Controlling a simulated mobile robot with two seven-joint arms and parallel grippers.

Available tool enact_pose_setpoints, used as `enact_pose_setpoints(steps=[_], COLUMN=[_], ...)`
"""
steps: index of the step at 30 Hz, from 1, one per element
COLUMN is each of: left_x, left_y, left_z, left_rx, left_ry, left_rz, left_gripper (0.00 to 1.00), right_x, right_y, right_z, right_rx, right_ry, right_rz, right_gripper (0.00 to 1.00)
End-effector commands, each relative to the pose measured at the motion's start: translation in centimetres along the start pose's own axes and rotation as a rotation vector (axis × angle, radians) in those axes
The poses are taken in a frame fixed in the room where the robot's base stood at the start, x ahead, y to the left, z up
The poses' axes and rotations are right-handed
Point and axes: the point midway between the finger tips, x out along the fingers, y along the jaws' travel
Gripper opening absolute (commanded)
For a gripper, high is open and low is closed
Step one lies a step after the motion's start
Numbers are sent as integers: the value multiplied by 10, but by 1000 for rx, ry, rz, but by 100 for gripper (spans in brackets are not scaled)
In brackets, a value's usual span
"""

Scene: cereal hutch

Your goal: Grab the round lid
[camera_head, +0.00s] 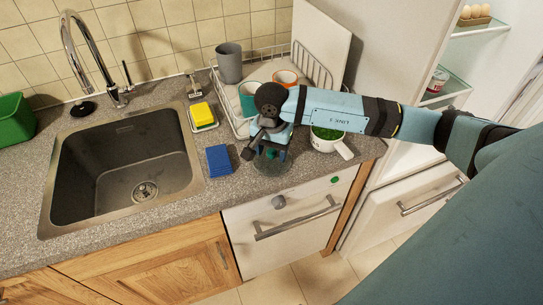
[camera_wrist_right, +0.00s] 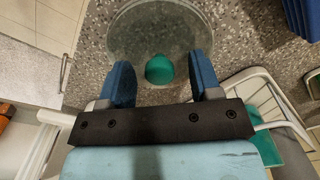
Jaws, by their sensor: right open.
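The round lid (camera_wrist_right: 128,45) is a clear glass disc with a green knob (camera_wrist_right: 160,69). It lies on the grey speckled counter near the front edge, and it also shows in the head view (camera_head: 268,165), partly covered by my gripper. My right gripper (camera_wrist_right: 161,75) is open above the lid, with one blue finger on each side of the green knob. The fingers do not appear to touch the knob. My left gripper is not in view.
A white pot (camera_head: 334,146) with green contents stands right of my gripper. A blue sponge (camera_head: 218,160) lies to its left. Behind is a white dish rack (camera_head: 226,101) with cups. The sink (camera_head: 125,165) is at left.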

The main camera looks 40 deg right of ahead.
Motion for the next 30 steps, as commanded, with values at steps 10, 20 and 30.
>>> enact_pose_setpoints(steps=[10, 20, 30], left_x=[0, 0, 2], left_y=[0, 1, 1], left_z=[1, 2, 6], left_rx=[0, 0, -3], left_ry=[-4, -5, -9], left_rz=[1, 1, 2], left_gripper=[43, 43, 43], right_x=[0, -5, -61], right_y=[0, 0, -1], right_z=[0, 0, -1], right_rx=[0, 1, 0], right_ry=[0, 1, 4], right_rz=[0, -1, -5], right_gripper=[5, 5, 5])
